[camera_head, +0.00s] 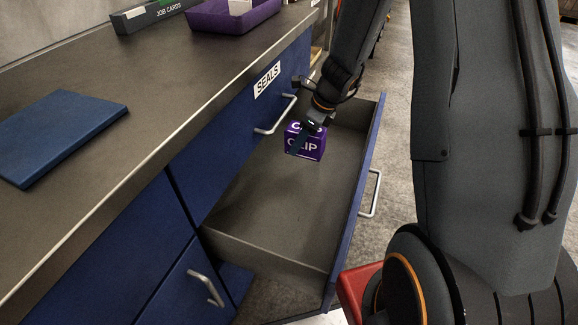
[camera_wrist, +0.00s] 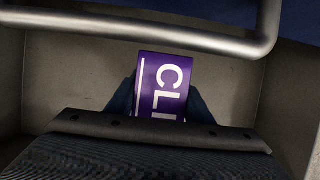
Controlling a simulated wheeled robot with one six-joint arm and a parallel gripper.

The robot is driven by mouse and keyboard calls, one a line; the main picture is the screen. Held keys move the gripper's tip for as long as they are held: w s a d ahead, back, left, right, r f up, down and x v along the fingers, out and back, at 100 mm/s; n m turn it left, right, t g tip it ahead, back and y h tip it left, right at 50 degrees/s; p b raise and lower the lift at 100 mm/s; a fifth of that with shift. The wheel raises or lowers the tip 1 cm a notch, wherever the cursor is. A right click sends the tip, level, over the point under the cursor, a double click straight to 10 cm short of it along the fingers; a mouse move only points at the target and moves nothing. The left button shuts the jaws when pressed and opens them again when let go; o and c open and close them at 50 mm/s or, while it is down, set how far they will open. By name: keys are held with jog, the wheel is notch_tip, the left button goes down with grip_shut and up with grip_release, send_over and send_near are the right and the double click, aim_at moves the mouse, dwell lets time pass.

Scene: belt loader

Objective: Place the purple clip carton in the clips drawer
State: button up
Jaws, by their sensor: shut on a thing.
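The purple clip carton (camera_head: 304,145) has white lettering on its sides. My gripper (camera_head: 308,135) is shut on it, and the carton is inside the outline of the open drawer (camera_head: 280,210), towards its far end. I cannot tell whether it touches the drawer floor. In the wrist view the carton (camera_wrist: 162,88) sits between my two dark fingers (camera_wrist: 160,100), with the grey drawer interior around it. The drawer is otherwise empty where I can see. The label of this open drawer is not in view.
A closed drawer labelled SEALS (camera_head: 267,79) with a metal handle (camera_head: 277,116) is above the open one. The handle bar (camera_wrist: 150,32) crosses the wrist view close by. On the counter are a blue folder (camera_head: 62,134), a purple tray (camera_head: 232,20) and a JOB CARDS box (camera_head: 150,14).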

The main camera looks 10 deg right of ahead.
aim_at(315, 139)
notch_tip(315, 139, down, 6)
jog(key=shift+w+d+f+b, duration=0.1)
jog(key=shift+b, duration=0.95)
jog(key=shift+f+b, duration=0.7)
jog(key=shift+f, duration=1.1)
jog(key=shift+f, duration=0.1)
jog(key=o, duration=1.1)
jog(key=shift+o, duration=0.2)
jog(key=p+v, duration=0.4)
jog(key=v, duration=0.8)
